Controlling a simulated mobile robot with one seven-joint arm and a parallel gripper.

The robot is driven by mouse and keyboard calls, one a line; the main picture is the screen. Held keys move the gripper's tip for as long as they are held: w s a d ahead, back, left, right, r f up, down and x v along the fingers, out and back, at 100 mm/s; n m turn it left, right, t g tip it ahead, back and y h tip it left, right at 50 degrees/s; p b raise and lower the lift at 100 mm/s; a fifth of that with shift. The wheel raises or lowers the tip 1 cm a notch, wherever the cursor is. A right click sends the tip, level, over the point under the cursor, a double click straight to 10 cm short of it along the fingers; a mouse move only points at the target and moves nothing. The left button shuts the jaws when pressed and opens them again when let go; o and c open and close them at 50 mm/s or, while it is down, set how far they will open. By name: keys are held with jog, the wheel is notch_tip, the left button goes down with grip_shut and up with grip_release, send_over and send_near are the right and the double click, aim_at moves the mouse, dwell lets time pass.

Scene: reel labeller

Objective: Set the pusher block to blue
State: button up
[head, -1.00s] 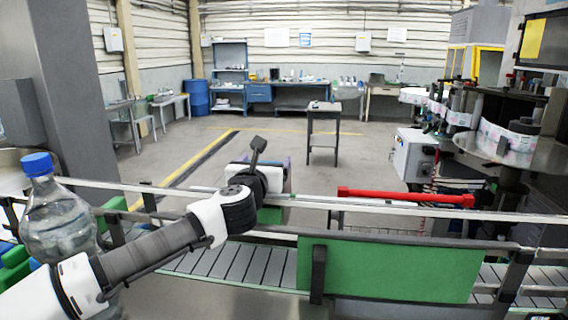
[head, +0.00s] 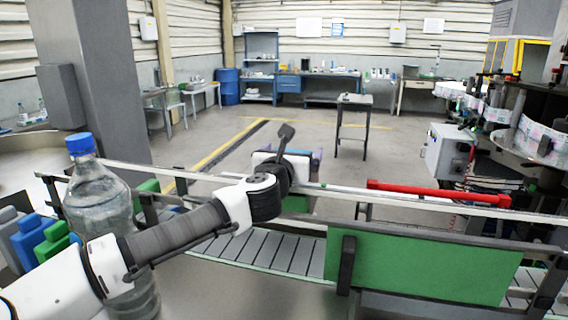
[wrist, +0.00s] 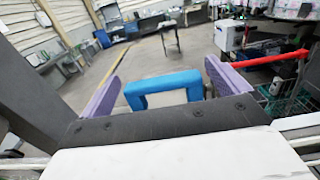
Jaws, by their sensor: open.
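My gripper (head: 290,160) is at the end of my outstretched arm, above the conveyor's far rail in the head view. In the wrist view its two purple fingers (wrist: 162,68) stand wide apart. A blue U-shaped piece (wrist: 165,83) shows between them, with clear gaps to both; I cannot tell whether it is the pusher block.
A clear bottle with a blue cap (head: 97,190) stands close beside my arm. A green panel (head: 425,266) fronts the slatted conveyor (head: 265,248). A red bar (head: 438,193) lies along the far rail. Reels stand on the machine (head: 540,145) at right.

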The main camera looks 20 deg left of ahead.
jog(key=s+b, duration=0.3)
jog(key=s, duration=1)
